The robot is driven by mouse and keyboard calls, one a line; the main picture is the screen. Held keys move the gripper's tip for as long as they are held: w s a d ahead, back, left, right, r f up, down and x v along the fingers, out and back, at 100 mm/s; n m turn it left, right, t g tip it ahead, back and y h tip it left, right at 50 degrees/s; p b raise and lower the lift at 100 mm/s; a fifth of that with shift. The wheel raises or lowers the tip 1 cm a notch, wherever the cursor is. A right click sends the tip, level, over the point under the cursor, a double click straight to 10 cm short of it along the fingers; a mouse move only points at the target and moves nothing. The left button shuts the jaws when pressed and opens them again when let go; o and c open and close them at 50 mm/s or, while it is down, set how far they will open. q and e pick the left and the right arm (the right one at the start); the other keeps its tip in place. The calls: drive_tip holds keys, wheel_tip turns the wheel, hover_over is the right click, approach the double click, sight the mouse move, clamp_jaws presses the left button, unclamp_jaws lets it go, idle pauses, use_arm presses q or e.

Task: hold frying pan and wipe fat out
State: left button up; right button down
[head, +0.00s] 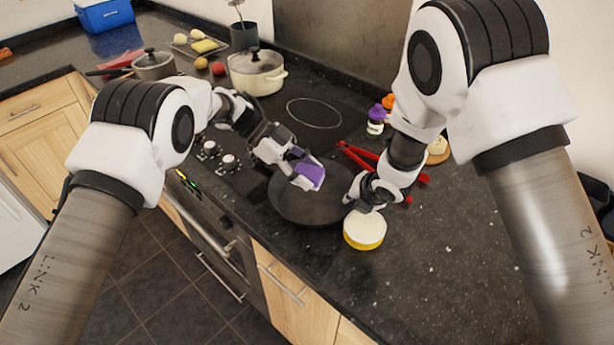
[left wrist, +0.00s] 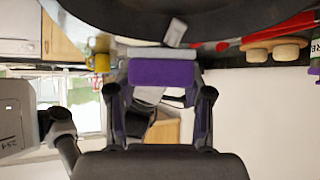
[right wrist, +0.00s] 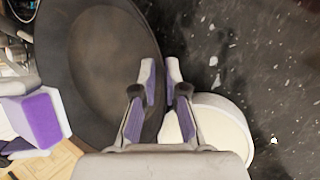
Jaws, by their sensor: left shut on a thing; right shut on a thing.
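The dark frying pan (head: 302,212) sits near the front edge of the counter. My left gripper (head: 296,167) is shut on a purple-and-white sponge (head: 311,175) above the pan's far left part. The purple face of the sponge fills the jaws in the left wrist view (left wrist: 162,72). I cannot tell whether it touches the pan. My right gripper (right wrist: 162,85) is shut at the pan's right rim, which shows in the right wrist view (right wrist: 148,60). In the head view, the right wrist hides part of that rim.
A yellow-and-white tub (head: 364,231) stands close to the pan's right side. Red tongs (head: 359,156) lie behind my right gripper. A cream lidded pot (head: 257,73) and a purple-capped bottle (head: 376,119) stand farther back. The counter at front right is clear.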

idle(0.4)
drive_tip(key=c, duration=1.2)
unclamp_jaws()
drive_tip(key=shift+o, duration=0.2)
drive_tip(key=v, duration=1.2)
drive_tip(key=shift+w+f, duration=0.1)
